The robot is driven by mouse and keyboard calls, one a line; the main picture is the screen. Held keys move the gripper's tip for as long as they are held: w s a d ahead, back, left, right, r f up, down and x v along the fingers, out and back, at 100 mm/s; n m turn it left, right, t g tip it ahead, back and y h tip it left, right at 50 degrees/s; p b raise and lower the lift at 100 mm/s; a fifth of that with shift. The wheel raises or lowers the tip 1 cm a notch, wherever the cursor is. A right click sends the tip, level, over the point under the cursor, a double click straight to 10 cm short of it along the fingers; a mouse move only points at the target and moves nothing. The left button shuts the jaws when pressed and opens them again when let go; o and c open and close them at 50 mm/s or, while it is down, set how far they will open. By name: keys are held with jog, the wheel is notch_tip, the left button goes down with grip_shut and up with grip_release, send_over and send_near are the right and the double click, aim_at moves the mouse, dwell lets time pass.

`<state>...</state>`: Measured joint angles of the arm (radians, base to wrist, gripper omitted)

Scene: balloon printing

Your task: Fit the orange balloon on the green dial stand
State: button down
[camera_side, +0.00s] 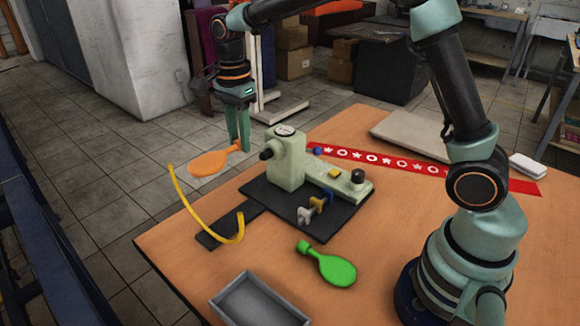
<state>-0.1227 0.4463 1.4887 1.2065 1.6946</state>
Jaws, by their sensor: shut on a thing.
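The orange balloon (210,163) is flat, with a round body and a narrow neck. My gripper (240,148) is shut on its neck end and holds it in the air, left of the green dial stand, its body pointing left. The pale green dial stand (287,163) stands on a dark base plate on the table. It has a round dial on top, a dark knob on its left side and a low arm reaching right. The balloon and the stand are apart in the picture.
A green balloon (336,270) lies on the table (400,270) in front of the stand. A grey tray (222,302) is at the front edge. A yellow curved strip (186,207) rises at the left. A red patterned strip (400,163) and a grey board (415,132) lie behind.

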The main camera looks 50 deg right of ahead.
jog(key=d+f, duration=0.3)
jog(key=f, duration=0.3)
jog(key=shift+d+f, duration=0.15)
jog(key=shift+d, duration=0.15)
dwell(0.3)
jog(key=shift+d, duration=0.65)
dwell(1.4)
jog(key=c, duration=0.5)
grip_release()
jog(key=shift+c, duration=0.2)
notch_tip(320, 180, up, 9)
dwell(0.3)
